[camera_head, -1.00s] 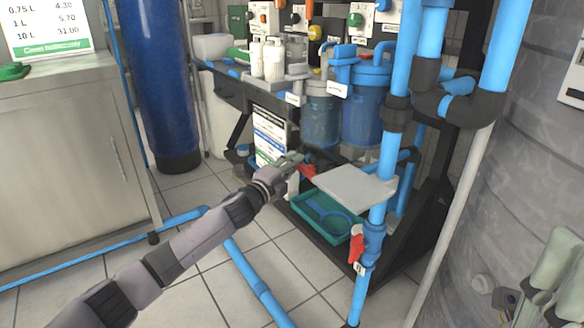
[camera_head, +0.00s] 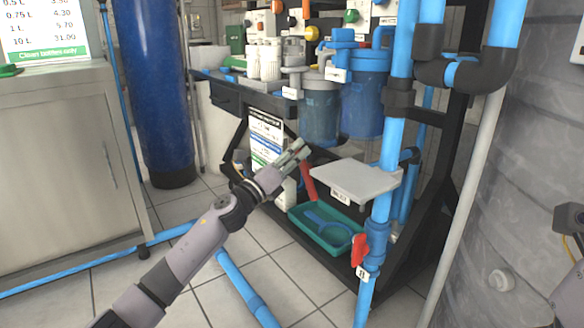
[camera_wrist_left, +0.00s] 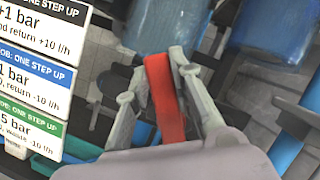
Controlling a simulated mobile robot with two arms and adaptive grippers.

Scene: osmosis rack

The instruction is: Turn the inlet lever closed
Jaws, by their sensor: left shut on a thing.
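My left gripper (camera_head: 300,152) reaches in front of the rack and is shut on a red lever (camera_head: 308,182). In the head view the lever slants down from the fingertips, just left of a pale grey plate. In the left wrist view the red lever (camera_wrist_left: 164,100) lies between the two fingers (camera_wrist_left: 158,85). The pivot is not clear, and I cannot read a tag on this lever. A second red lever (camera_head: 359,250) with a white tag sits on the blue upright pipe. Part of my right arm shows at the right edge; its fingers cannot be made out.
The grey plate (camera_head: 355,179) juts out beside the lever, above a green tray (camera_head: 325,234) holding a blue ring-shaped tool. Blue filter housings (camera_head: 362,95) hang above. A blue upright pipe (camera_head: 385,190) stands to the right. Tiled floor is open at front left, crossed by a blue pipe (camera_head: 248,290).

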